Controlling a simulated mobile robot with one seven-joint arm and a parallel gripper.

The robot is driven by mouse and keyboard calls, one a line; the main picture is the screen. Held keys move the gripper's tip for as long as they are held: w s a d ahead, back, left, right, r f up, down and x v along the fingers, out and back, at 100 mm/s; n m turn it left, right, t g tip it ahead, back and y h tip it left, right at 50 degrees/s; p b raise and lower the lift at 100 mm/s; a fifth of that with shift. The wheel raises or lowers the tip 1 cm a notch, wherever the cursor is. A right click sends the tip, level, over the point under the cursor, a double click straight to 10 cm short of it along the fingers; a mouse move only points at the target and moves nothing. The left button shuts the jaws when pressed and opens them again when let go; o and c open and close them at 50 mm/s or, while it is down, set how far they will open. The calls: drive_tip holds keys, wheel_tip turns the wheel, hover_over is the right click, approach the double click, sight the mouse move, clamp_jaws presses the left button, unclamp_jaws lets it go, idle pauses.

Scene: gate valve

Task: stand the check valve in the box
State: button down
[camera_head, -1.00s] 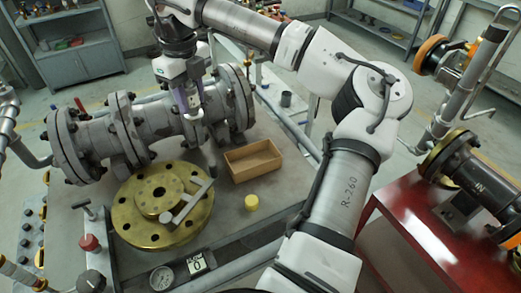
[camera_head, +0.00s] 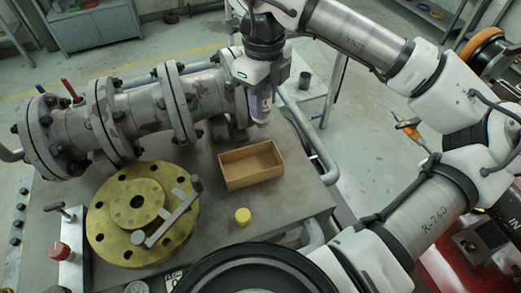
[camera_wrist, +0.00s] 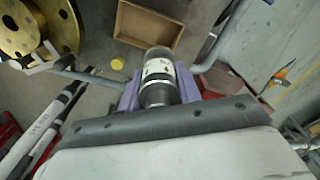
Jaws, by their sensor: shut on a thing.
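The check valve (camera_wrist: 158,72) is a dark and silver cylinder with a pale label, held between the purple fingers of my gripper (camera_wrist: 160,90) in the wrist view. In the head view my gripper (camera_head: 260,103) points down, above and behind the box, and its fingers largely hide the valve. The box (camera_head: 251,166) is an open, empty tan cardboard box on the grey bench. It also shows in the wrist view (camera_wrist: 140,45), ahead of the valve. The valve is apart from the box.
A brass flange (camera_head: 110,230) with a grey T-shaped tool lies left of the box. A yellow cap (camera_head: 242,216) sits in front of it. A large flanged grey pipe (camera_head: 140,112) runs behind. A red-knobbed fitting (camera_head: 62,250) stands at the bench's left.

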sight(263, 113)
wheel_tip(263, 113, down, 15)
drive_tip(key=shift+f+p, duration=0.15)
drive_tip(key=shift+p, duration=1.05)
drive_tip(key=shift+f, duration=0.35)
drive_tip(key=shift+f+b, duration=0.2)
drive_tip(key=shift+b, duration=0.15)
drive_tip(key=c, duration=1)
unclamp_jaws()
drive_tip(key=shift+o, duration=0.2)
drive_tip(key=shift+r, duration=0.15)
drive_tip(key=shift+r+p, duration=0.15)
drive_tip(key=shift+p, duration=0.3)
wheel_tip(263, 113, up, 12)
drive_tip(key=shift+f+b, duration=0.1)
drive_tip(key=shift+b, duration=0.95)
